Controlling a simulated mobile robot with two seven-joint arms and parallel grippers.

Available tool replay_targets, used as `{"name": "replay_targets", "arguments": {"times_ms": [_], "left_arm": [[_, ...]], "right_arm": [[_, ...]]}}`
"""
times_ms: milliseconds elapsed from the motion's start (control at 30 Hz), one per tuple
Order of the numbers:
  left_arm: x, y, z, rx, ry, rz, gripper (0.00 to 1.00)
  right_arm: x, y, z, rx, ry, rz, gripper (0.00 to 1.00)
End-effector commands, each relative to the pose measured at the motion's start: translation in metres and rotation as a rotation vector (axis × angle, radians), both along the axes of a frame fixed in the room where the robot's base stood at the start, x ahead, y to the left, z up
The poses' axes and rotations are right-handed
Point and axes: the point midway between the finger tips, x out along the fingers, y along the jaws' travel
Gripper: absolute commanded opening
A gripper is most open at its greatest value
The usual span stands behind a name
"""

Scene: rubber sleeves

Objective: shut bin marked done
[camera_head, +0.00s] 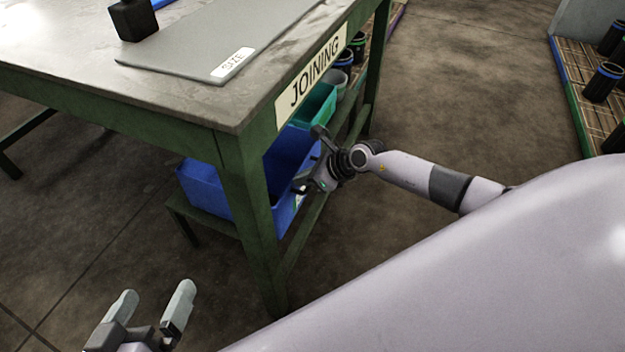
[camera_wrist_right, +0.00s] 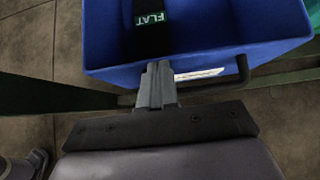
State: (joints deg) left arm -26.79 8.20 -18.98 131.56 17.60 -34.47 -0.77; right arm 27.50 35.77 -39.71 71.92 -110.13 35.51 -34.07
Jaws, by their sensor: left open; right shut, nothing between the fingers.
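A blue bin (camera_head: 205,190) stands on the low shelf under the bench, partly hidden by the bench leg. In the right wrist view the blue bin (camera_wrist_right: 105,40) is open at the top, with a dark handle and a white label on its front; the label cannot be read. A black item marked FLAT (camera_wrist_right: 150,22) lies inside it. No bin marked done can be made out. My right gripper (camera_head: 303,183) is at the bin's front, its fingers (camera_wrist_right: 157,80) shut and empty close to the front wall; contact cannot be told. My left gripper (camera_head: 152,298) is open and empty, low at the left.
The green bench (camera_head: 130,95) carries a JOINING sign (camera_head: 313,72), a grey SIZE board (camera_head: 215,45) and a black block (camera_head: 133,20). A teal bin (camera_head: 316,105) stands behind the blue one. Black cylinders (camera_head: 602,82) stand on a slatted rack at right. The floor between is clear.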

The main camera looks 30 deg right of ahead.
Motion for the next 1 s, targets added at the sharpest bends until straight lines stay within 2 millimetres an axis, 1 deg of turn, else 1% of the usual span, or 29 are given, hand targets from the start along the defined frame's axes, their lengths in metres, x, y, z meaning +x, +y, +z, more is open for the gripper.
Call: {"name": "replay_targets", "arguments": {"times_ms": [200,400,867,1000], "left_arm": [[-0.001,0.004,0.001,0.017,-0.03,0.009,1.0],[-0.005,0.007,-0.002,0.039,-0.042,0.007,1.0],[-0.005,0.008,-0.001,0.042,-0.045,0.008,1.0],[-0.005,0.007,0.001,0.037,-0.042,0.007,1.0]], "right_arm": [[0.019,0.015,-0.001,0.001,0.0,0.001,0.0],[0.028,0.022,-0.001,0.0,0.0,0.001,0.0],[0.032,0.026,0.001,0.004,-0.007,-0.001,0.0],[0.033,0.025,0.005,0.004,-0.008,-0.001,0.0]]}}
